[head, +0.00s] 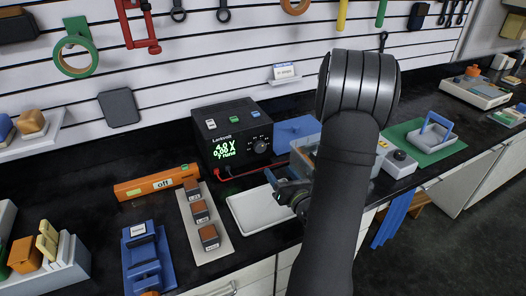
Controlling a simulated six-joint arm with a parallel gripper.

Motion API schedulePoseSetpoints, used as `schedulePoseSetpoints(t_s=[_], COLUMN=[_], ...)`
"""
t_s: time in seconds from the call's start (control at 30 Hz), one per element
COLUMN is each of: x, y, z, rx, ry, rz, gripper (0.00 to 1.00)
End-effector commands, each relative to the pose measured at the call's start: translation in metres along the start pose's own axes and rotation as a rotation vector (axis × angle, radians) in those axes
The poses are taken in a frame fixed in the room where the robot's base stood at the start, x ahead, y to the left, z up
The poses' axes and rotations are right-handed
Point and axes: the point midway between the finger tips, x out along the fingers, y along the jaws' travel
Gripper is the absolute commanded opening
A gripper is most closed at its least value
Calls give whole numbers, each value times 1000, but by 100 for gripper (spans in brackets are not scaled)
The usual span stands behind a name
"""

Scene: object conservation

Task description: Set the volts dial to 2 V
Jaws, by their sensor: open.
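The black power supply (206,172) stands on the dark bench against the slatted wall. Its green display (233,148) seems to read 4.0 on the top line and 0.00 below; the unit letters are hard to read. A round black dial (261,147) sits at the right of its front panel, with small marks above it. Three small coloured buttons or tags lie on its top. My gripper (275,182) is open, in front of and below the dial, over the white tray (240,218) and apart from the dial. My arm hides part of the gripper.
Red and black leads run from the supply's front. An orange bar labelled "off" (157,184) lies left. A strip with three small blocks (188,227) and a blue fixture (143,258) lie in front. A blue box (296,130) stands right of the supply.

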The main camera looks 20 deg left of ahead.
Motion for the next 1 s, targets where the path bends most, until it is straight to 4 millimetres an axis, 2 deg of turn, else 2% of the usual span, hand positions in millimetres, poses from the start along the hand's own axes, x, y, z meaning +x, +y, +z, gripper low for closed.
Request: schedulePoseSetpoints(t_s=[0.3,0.5,0.7,1.0], x=[71,106,124,127], y=[2,1,0,0], z=[0,0,0,0], rx=[-1,-1,0,0], ry=[0,1,1,1], rz=[5,3,1,1], gripper=[60,60,60,60])
